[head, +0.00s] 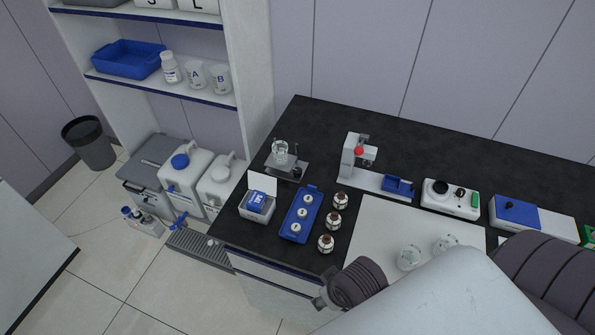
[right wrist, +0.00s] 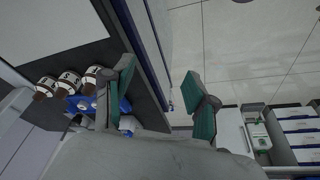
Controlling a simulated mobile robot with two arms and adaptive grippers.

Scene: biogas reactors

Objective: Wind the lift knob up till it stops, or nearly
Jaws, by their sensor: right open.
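A small lab jack (head: 291,163) stands at the back left of the black bench, with a glass beaker (head: 280,152) on its plate. A dark round knob (head: 297,173) shows at its front right side; it looks like the lift knob, though it is small and its turn position cannot be told. My right arm comes in from the lower right; its gripper is largely hidden behind the arm at the bench's front edge. In the right wrist view my right gripper (right wrist: 165,98) is open and empty, its green-padded fingers wide apart, away from the jack. My left gripper is not in view.
A white box with blue packs (head: 257,203), a blue tray (head: 301,214) and several brown-capped bottles (head: 333,220) stand in front of the jack. A white stand with a red knob (head: 357,158) is to its right. Bare bench lies behind.

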